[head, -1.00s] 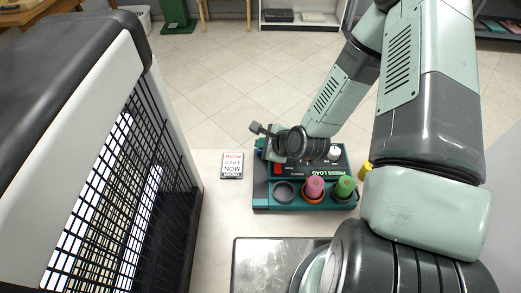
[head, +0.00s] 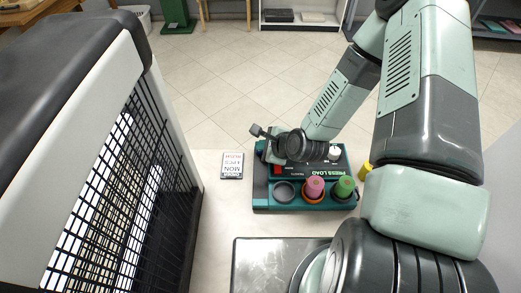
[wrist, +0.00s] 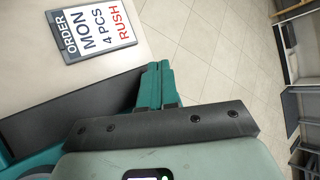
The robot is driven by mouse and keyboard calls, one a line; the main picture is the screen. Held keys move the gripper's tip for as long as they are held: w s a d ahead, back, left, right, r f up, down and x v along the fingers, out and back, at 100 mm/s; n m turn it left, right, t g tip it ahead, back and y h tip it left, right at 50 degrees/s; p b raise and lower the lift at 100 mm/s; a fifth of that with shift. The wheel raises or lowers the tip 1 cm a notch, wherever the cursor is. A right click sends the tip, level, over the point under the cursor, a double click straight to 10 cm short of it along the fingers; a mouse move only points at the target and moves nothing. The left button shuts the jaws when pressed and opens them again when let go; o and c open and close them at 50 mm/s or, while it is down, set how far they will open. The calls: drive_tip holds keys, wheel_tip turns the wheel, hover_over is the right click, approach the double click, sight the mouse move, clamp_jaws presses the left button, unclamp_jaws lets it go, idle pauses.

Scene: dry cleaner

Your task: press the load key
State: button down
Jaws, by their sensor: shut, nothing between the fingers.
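A teal control box (head: 262,197) stands on the light counter, with a black face lettered PRESS LOAD. Its front row holds a dark round key (head: 284,192), a pink key (head: 314,187) and a green key (head: 345,186). A red patch (head: 278,169) and a white knob (head: 334,153) show behind them. Which one is the load key cannot be told. My wrist hangs over the back left of the box and hides part of it. In the wrist view my gripper's teal fingers (wrist: 154,72) are shut and empty. Whether they touch anything is unclear.
An order card (head: 231,166) lies left of the box; it also shows in the wrist view (wrist: 90,28). A black wire grille (head: 135,190) stands at left. A yellow object (head: 365,171) is right of the box. A grey metal plate (head: 262,262) lies in front.

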drive_tip(key=shift+d+f, duration=0.1)
drive_tip(key=shift+f, duration=0.55)
idle(0.7)
drive_tip(key=shift+r, duration=0.9)
drive_tip(key=shift+r, duration=2.5)
